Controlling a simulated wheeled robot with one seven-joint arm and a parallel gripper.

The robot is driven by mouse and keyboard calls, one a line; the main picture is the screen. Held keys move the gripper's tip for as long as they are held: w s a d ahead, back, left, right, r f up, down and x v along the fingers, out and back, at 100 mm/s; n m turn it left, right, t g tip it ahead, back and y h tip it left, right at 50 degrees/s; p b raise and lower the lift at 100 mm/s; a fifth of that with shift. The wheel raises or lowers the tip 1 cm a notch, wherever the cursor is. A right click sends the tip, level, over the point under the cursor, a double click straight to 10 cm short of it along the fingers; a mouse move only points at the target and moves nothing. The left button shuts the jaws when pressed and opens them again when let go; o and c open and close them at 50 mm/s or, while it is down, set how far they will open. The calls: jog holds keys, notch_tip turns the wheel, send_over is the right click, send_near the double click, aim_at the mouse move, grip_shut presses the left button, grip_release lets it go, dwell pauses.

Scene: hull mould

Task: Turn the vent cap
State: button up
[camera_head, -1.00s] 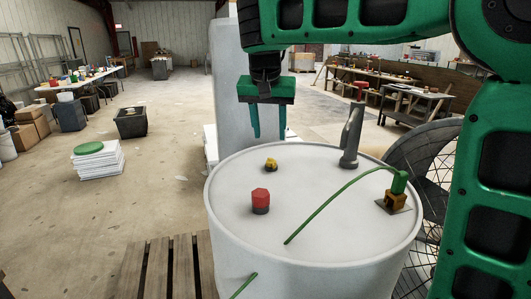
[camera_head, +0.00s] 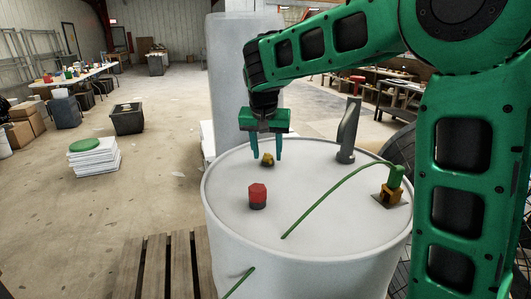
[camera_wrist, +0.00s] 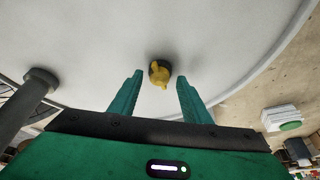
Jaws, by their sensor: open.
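A small yellow cap with side wings (camera_head: 267,160) sits on a dark base on the white drum lid (camera_head: 320,225), near its far left rim. It also shows in the wrist view (camera_wrist: 159,73), close to the line between the fingertips. A red six-sided cap (camera_head: 258,191) on a dark base stands nearer the front of the lid. The frames do not say which one is the vent cap. My gripper (camera_head: 267,156) points down at the yellow cap, its two teal fingers apart on either side in the picture. I see no contact, and the height gap is unclear.
A grey upright handle or spout (camera_head: 348,132) stands on the lid's back right. A tall pale column (camera_head: 232,75) stands just behind the drum. A wooden pallet (camera_head: 165,265) lies front left.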

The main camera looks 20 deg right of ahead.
jog(key=c, duration=1)
jog(key=shift+c, duration=0.2)
jog(key=n+y, duration=0.1)
jog(key=n, duration=0.2)
jog(key=shift+d, duration=0.2)
jog(key=n, duration=0.1)
jog(key=n+y, duration=0.1)
jog(key=n, duration=0.1)
jog(key=n+y, duration=0.1)
jog(key=n, duration=0.1)
jog(key=shift+d, duration=0.25)
jog(key=n+y, duration=0.1)
jog(key=n, duration=0.2)
jog(key=n+y, duration=0.1)
jog(key=n, duration=0.1)
jog(key=shift+w+d+n+g, duration=0.2)
jog(key=shift+n+g, duration=0.1)
jog(key=shift+n, duration=0.1)
jog(key=shift+w+d+r+n+g+y, duration=0.1)
jog(key=shift+n+g+y, duration=0.2)
jog(key=shift+n, duration=0.75)
jog(key=shift+n+g+y, duration=0.1)
jog(key=shift+n+g, duration=0.3)
jog(key=shift+n, duration=0.65)
